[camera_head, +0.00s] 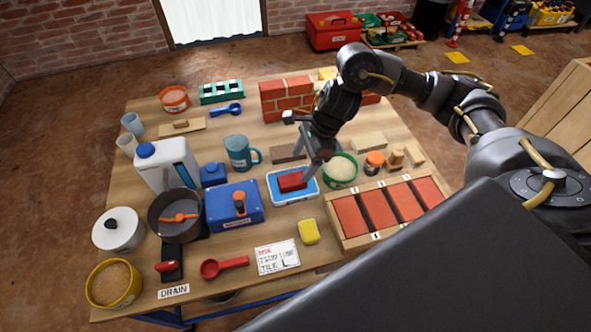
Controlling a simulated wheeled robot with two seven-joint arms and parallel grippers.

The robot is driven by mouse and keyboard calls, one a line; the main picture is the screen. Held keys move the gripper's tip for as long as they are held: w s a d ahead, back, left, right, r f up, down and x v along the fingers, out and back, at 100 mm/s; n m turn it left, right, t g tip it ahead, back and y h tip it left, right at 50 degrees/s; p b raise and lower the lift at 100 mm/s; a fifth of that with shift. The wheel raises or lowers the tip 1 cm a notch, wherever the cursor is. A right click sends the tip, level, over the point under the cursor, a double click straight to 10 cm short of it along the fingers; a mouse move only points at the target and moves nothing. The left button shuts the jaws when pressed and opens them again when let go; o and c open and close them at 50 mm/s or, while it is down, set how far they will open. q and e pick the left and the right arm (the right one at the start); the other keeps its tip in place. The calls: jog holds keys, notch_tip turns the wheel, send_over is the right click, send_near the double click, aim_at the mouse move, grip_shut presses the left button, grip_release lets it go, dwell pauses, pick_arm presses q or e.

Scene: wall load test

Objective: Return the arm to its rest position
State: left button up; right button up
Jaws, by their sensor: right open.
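My right arm comes in from the right over the wooden table (235,282). My right gripper (305,160) points down, open, above and around the back right part of a small blue tray (278,198). A red block (291,182) lies in this tray under the gripper. I cannot tell whether a finger touches the block or the tray. The gripper's dark body hides part of the brick wall (285,92) behind it. My left gripper is not in view.
A green bowl (354,180) stands close right of the gripper. A wooden tray of red tiles (350,216) lies at the front right. A teal mug (238,150), blue box (222,215) and white jug (165,160) stand left.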

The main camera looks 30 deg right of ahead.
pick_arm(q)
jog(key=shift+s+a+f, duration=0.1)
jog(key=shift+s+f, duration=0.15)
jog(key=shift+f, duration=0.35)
pick_arm(e)
jog(key=shift+v, duration=1.35)
